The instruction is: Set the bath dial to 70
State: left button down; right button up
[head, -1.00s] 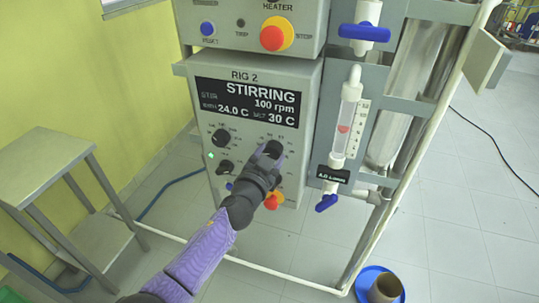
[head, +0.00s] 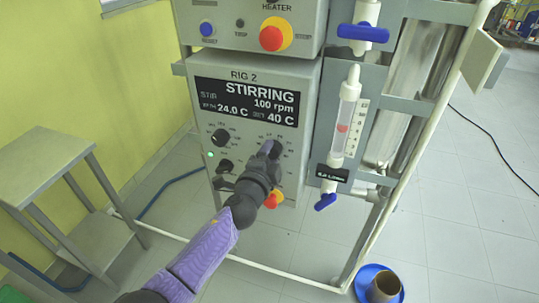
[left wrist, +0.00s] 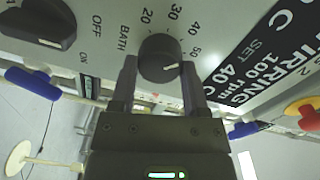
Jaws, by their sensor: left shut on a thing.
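The bath dial (left wrist: 160,58) is a round black knob with a white pointer line, in the left wrist view. Its scale shows 20, 30, 40 and 50 beside it, with BATH lettering at its left. My left gripper (left wrist: 160,85) has one finger on each side of the knob and is shut on it. In the head view the left gripper (head: 268,155) covers most of this dial on the RIG 2 panel. The display (head: 247,101) reads STIRRING, 100 rpm, 24.0 C and SET 40 C. My right gripper is not in view.
Two other black knobs (head: 220,136) sit left of the gripper on the panel. A red-and-yellow button (head: 273,199) is just below the gripper. A flow tube (head: 346,115) with blue valves stands at the right. A steel stand (head: 45,150) is at the left.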

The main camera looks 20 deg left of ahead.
pick_arm(q)
jog(key=m, duration=0.5)
jog(key=shift+f, duration=0.1)
jog(key=m, duration=0.5)
jog(key=shift+y, duration=0.3)
jog(key=m, duration=0.5)
jog(key=shift+m+p, duration=0.35)
jog(key=shift+m, duration=0.05)
jog(key=shift+f+m+t+p, duration=0.1)
jog(key=shift+m+t+p, duration=0.2)
jog(key=shift+m, duration=1.8)
jog(key=shift+c, duration=0.4)
grip_release()
